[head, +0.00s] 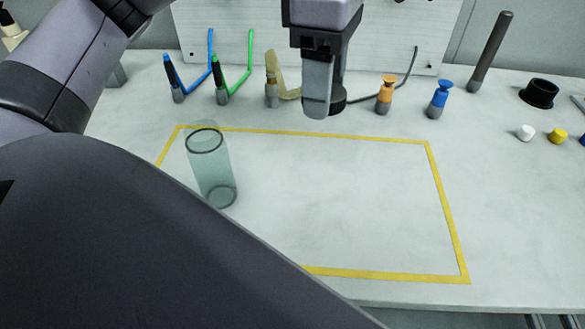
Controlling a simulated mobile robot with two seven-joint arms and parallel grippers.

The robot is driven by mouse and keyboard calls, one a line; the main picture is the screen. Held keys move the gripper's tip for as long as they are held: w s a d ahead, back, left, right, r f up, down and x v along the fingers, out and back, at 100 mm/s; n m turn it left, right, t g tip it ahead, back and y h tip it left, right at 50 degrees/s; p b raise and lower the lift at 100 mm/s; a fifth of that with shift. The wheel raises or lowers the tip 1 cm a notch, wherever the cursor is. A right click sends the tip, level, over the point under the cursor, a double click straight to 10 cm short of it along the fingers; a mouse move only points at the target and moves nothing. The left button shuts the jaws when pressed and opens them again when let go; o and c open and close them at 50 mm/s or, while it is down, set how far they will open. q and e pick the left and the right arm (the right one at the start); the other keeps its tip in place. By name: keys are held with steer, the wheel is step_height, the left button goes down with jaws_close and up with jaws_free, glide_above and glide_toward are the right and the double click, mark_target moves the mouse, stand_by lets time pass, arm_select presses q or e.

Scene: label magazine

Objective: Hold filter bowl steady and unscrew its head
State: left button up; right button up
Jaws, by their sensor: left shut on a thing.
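The filter bowl (215,177), a clear greenish cylinder with a dark rim, stands inside the yellow outline at its left. Its top looks open, with no head on it. My left gripper (318,92) is right of the bowl and apart from it, near the far line of the outline. It is shut on a dark round piece (338,101), which looks like the filter head. The gripper's finger hides most of this piece. My right gripper is not in view.
A yellow outline (435,185) marks the white table; its middle is clear. Blue, green and tan tools, an orange-topped piece (385,95) and a blue-topped piece (439,100) stand behind. A dark rod (490,52), black cup (540,93) and small caps (557,136) are at right.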

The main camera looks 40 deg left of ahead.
mark_target(309, 204)
arm_select(q)
steer(key=n, duration=0.1)
steer(key=s+r+n+b, duration=0.1)
steer(key=n, duration=0.1)
steer(key=shift+s, duration=0.3)
step_height(309, 204, down, 20)
steer(key=b, duration=0.3)
steer(key=shift+r, duration=0.1)
steer(key=shift+f+b, duration=0.25)
steer(key=shift+b, duration=0.15)
steer(key=o, duration=1.2)
steer(key=shift+c, duration=0.2)
steer(key=shift+r, duration=0.1)
